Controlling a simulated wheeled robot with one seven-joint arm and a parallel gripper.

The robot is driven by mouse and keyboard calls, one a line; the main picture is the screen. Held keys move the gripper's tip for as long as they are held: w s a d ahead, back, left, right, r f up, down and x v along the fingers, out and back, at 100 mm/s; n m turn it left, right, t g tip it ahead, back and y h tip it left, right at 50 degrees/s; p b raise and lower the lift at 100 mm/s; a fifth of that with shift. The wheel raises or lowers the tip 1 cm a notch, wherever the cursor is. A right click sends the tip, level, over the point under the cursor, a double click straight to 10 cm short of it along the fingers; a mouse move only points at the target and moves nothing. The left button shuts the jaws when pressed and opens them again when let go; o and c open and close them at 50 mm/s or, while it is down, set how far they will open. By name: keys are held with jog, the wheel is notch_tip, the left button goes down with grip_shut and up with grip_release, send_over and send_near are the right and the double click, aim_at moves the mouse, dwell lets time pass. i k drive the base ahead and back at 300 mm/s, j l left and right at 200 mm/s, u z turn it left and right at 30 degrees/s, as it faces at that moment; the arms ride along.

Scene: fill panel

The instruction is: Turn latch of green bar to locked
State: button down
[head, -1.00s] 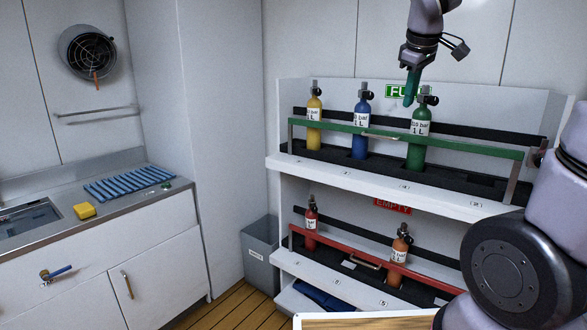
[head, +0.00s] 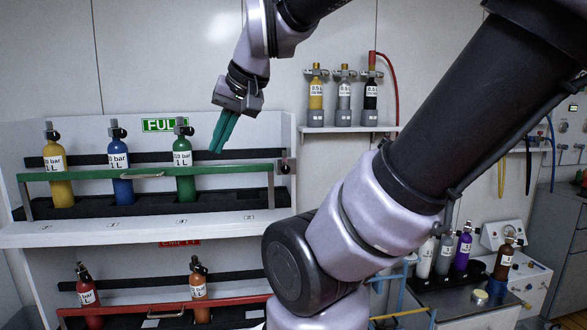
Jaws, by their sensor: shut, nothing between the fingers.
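The green bar (head: 98,174) runs across the front of the upper shelf, before yellow, blue and green cylinders. Its latch (head: 284,167) is a small dark and reddish piece at the bar's right end, on the shelf's side post. It is too small to tell which way it is turned. My gripper (head: 219,147) is shut and empty, with teal fingers pointing down. In the picture it appears just above the right part of the green bar, left of the latch and apart from it.
A red bar (head: 165,309) crosses the lower shelf before red and orange cylinders. A wall shelf (head: 350,130) with small cylinders is to the right. A bench (head: 470,293) with several bottles stands at lower right. My arm hides much of the middle.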

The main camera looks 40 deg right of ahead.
aim_at(285, 168)
jog(key=l+z, duration=0.1)
jog(key=z, duration=0.8)
jog(key=j+z, duration=0.2)
jog(key=j, duration=0.25)
jog(key=k+j+z, duration=0.2)
jog(key=j, duration=0.2)
jog(key=k+j+z, duration=0.2)
jog(key=j, duration=0.25)
jog(key=i, duration=0.1)
